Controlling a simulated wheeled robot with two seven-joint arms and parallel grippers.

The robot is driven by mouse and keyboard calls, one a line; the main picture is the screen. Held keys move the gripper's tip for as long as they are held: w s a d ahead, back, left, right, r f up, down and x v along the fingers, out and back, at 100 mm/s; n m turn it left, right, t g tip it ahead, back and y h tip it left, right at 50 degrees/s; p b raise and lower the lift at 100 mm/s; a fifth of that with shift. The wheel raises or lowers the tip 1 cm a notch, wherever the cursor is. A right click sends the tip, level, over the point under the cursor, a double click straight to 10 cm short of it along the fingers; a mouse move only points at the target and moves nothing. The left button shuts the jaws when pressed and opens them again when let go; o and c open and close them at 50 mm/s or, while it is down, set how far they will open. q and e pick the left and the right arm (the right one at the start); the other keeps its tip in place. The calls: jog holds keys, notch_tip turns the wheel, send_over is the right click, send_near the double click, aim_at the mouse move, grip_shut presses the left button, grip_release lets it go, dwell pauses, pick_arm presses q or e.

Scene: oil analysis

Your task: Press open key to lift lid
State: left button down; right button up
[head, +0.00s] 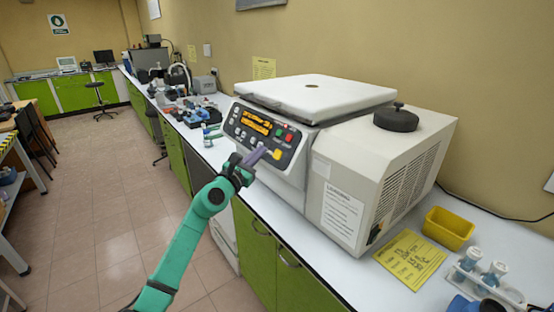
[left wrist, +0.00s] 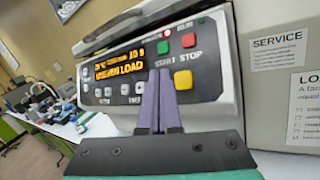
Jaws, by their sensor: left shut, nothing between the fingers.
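The white centrifuge (head: 345,185) stands on the bench with its white lid (head: 310,97) lying flat on top. A dark gap shows under the lid's edge; I cannot tell whether it is latched. Its front panel (head: 262,130) has a lit orange display, a green START key (left wrist: 164,47), a red STOP key (left wrist: 189,40) and a yellow key (left wrist: 183,80) below them. The yellow key's label is not readable. My left gripper (head: 260,151) is shut and empty, its purple fingers in front of the panel, just left of the yellow key in the left wrist view. Contact is unclear. My right gripper is out of view.
A dark round knobbed object (head: 396,119) sits on the machine's right part. A yellow bin (head: 448,228), a yellow note (head: 410,259) and a tube rack (head: 487,286) lie on the bench at right. Other lab items crowd the bench behind.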

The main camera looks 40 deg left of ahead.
aim_at(278, 154)
pick_arm(q)
jog(key=shift+w+d+f+b, duration=0.25)
jog(key=shift+w+f, duration=0.2)
jog(key=shift+w, duration=0.25)
jog(key=shift+w+d+f+b, duration=0.2)
jog(key=shift+w+f, duration=0.25)
jog(key=shift+w, duration=0.2)
dwell(0.7)
jog(key=shift+w+f, duration=0.25)
jog(key=shift+w, duration=0.1)
